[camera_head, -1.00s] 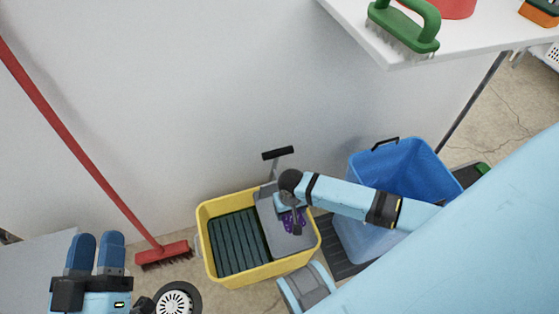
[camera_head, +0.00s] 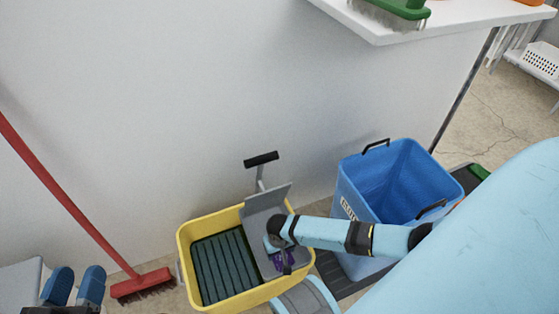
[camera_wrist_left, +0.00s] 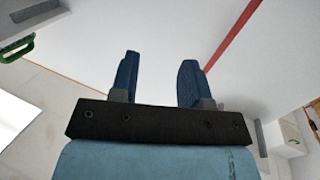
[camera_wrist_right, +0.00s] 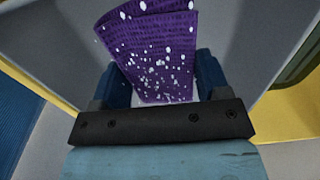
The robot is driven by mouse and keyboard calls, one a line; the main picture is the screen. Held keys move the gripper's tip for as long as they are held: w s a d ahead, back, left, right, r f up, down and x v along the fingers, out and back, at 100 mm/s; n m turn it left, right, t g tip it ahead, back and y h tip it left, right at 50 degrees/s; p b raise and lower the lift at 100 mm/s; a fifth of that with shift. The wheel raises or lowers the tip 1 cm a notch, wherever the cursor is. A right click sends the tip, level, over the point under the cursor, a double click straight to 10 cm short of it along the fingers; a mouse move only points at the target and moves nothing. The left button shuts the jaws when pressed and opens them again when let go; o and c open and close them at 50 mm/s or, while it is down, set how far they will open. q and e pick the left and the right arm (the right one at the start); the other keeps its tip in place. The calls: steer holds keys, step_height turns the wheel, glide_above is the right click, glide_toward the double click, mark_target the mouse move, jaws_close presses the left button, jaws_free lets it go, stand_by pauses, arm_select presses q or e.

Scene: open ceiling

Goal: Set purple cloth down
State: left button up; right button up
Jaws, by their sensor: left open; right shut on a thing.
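The purple cloth (camera_wrist_right: 150,45) with white spots is between the fingers of my right gripper (camera_wrist_right: 155,85), which is shut on it. In the head view a small part of the cloth (camera_head: 284,259) shows below my right wrist, over the grey wringer part (camera_head: 268,205) of the yellow mop bucket (camera_head: 187,262). My right arm hides most of it there. I cannot tell whether the cloth touches the wringer. My left gripper (camera_head: 76,286) is open and empty at the lower left; its two blue fingers stand apart in the left wrist view (camera_wrist_left: 158,80).
A blue bin (camera_head: 350,190) stands right of the bucket. A red broom (camera_head: 60,195) leans on the wall at left. A white shelf (camera_head: 450,22) with a green brush (camera_head: 395,10) juts out above right.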

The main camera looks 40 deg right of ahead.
steer(key=shift+f, duration=0.95)
arm_select(q)
steer(key=shift+w+a+r+m, duration=0.15)
steer(key=shift+w+m, duration=0.15)
steer(key=shift+m, duration=0.1)
arm_select(e)
steer(key=o, duration=0.5)
steer(key=shift+f, duration=0.1)
steer(key=o, duration=0.4)
